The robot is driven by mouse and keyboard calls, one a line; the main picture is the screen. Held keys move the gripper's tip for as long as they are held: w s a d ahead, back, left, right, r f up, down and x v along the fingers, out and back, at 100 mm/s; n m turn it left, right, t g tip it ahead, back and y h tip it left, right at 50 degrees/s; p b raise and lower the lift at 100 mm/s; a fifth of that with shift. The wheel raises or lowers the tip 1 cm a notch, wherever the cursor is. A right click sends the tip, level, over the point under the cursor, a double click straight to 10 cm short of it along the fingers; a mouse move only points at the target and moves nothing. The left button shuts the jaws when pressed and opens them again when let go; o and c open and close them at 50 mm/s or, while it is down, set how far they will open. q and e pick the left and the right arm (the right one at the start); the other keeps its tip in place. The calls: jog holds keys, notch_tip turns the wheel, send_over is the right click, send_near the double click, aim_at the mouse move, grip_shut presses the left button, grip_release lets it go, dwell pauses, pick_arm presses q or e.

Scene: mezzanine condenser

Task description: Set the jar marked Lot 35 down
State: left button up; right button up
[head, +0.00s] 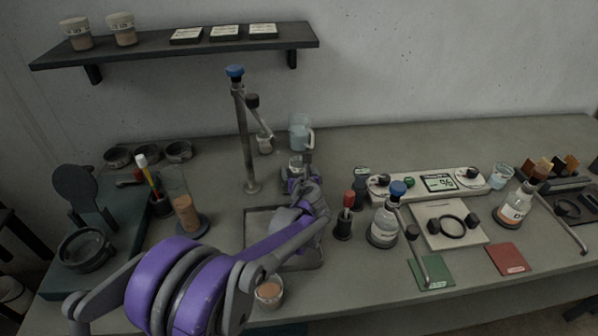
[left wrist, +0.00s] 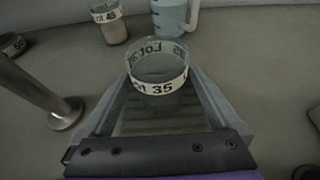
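The clear glass jar marked Lot 35 (left wrist: 158,68) has a white label band and shows from above in the left wrist view. It sits between the fingertips of my left gripper (left wrist: 158,82), which press against its sides. In the head view the jar (head: 296,164) is at the far end of my left gripper (head: 298,178), towards the back of the bench. Its base is hidden, so I cannot tell whether it touches the bench. My right gripper is not in view.
A second labelled jar (left wrist: 110,24) with brownish contents and a pale blue jug (left wrist: 172,14) stand just beyond. A metal stand post (head: 247,140) rises at left. A shallow tray (head: 262,222) lies under my arm. Bare bench (head: 370,145) shows at back right.

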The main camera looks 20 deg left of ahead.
pick_arm(q)
jog(key=shift+r, duration=0.3)
jog(key=v, duration=1.2)
jog(key=shift+f, duration=0.2)
